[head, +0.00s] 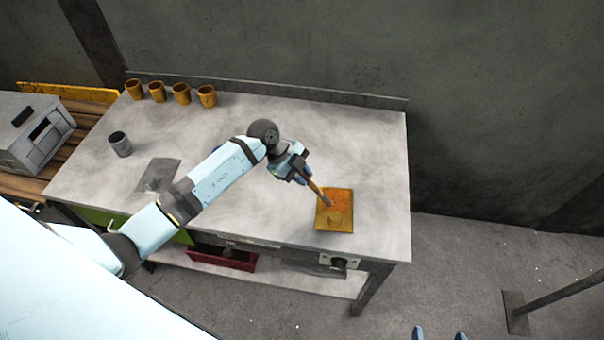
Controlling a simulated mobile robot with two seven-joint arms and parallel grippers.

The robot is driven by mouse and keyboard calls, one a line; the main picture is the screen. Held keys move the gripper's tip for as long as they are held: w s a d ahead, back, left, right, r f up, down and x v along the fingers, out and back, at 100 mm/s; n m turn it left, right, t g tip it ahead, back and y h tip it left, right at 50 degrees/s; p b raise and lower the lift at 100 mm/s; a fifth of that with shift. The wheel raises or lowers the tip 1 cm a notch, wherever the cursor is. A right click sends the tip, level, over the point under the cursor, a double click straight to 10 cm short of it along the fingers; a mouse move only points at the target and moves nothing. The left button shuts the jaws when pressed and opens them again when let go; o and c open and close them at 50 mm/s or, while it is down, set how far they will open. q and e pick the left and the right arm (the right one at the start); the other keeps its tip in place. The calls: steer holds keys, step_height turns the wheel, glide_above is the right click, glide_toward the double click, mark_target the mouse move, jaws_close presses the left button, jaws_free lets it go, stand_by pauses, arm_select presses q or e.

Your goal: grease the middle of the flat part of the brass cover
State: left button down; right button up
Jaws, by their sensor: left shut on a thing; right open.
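The brass cover (345,225), a yellowish square plate with an orange patch on its upper part, lies near the right front of the grey workbench. My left gripper (302,178) is shut on a brush (316,189) with a wooden handle. The brush slants down to the right, and its tip is over the middle of the cover. I cannot tell whether the tip touches the cover or is just above it. My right gripper (440,334) is at the bottom edge, over the floor, with its two blue fingertips apart and empty.
Several brass-coloured cups (182,94) line the bench's back left. A grey pot (120,145) and a thin dark plate (158,175) are on the left. A grey box (35,132) stands on a wooden surface. The bench top (340,140) behind the cover is clear.

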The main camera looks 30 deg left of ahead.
arm_select(q)
steer(key=shift+f, duration=0.5)
stand_by(0.8)
steer(key=shift+s+d+r+p, duration=0.1)
steer(key=shift+s+d+p, duration=0.05)
steer(key=shift+s+p, duration=0.35)
steer(key=shift+w, duration=0.2)
steer(key=shift+p, duration=0.8)
